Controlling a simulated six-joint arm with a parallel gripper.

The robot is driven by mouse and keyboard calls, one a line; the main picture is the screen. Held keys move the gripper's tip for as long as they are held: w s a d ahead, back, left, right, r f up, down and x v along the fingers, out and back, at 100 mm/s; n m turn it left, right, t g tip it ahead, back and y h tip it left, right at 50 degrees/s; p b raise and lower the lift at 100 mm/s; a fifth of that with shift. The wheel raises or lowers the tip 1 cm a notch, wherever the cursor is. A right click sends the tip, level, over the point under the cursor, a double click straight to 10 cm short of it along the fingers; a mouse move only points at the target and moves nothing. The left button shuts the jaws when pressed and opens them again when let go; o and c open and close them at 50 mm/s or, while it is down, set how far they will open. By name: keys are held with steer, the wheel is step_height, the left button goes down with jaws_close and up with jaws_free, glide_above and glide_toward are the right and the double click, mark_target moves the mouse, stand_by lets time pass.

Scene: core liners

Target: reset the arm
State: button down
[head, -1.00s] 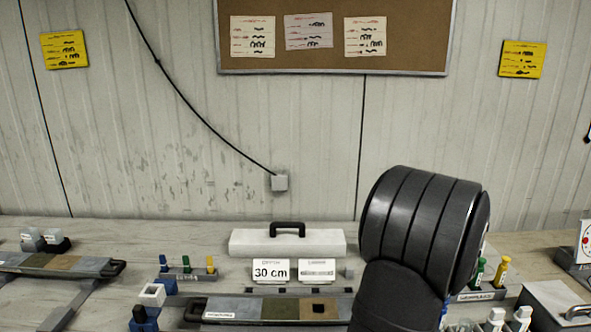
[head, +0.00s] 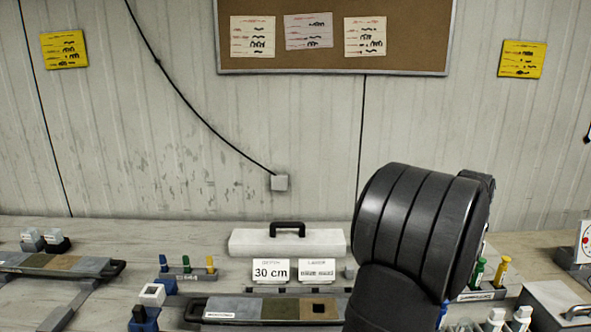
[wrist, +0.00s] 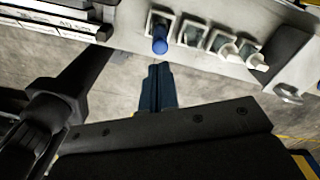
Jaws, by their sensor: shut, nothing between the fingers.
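My gripper (wrist: 159,72) shows in the wrist view with its two dark fingers together and nothing between them. It points at the bench front, over the floor as seen in that view, apart from the blue-capped item (wrist: 160,46) and the white-topped holders beyond it. In the head view my own dark arm covers the right middle of the bench, and my gripper is not visible there. The core tray (head: 193,309), with grey, olive and brown sections, lies left of my arm, its right end hidden.
A white case (head: 240,243) stands behind the "30 cm" card (head: 271,271). A rack (head: 182,277) of coloured pegs stands left of them. Another core tray (head: 115,269) lies far left. Yellow and green bottles (head: 502,272) and a grey box (head: 552,302) are right of my arm.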

steer(key=shift+f, duration=2.75)
steer(key=c, duration=2.1)
jaws_free()
steer(key=o, duration=0.3)
steer(key=shift+r, duration=0.2)
steer(key=o, duration=1.8)
step_height(320, 180, up, 8)
steer(key=m, duration=0.5)
steer(key=shift+r+m, duration=0.15)
steer(key=shift+m, duration=0.15)
step_height(320, 180, down, 9)
steer(key=shift+s+f, duration=0.15)
steer(key=shift+f, duration=0.05)
step_height(320, 180, up, 10)
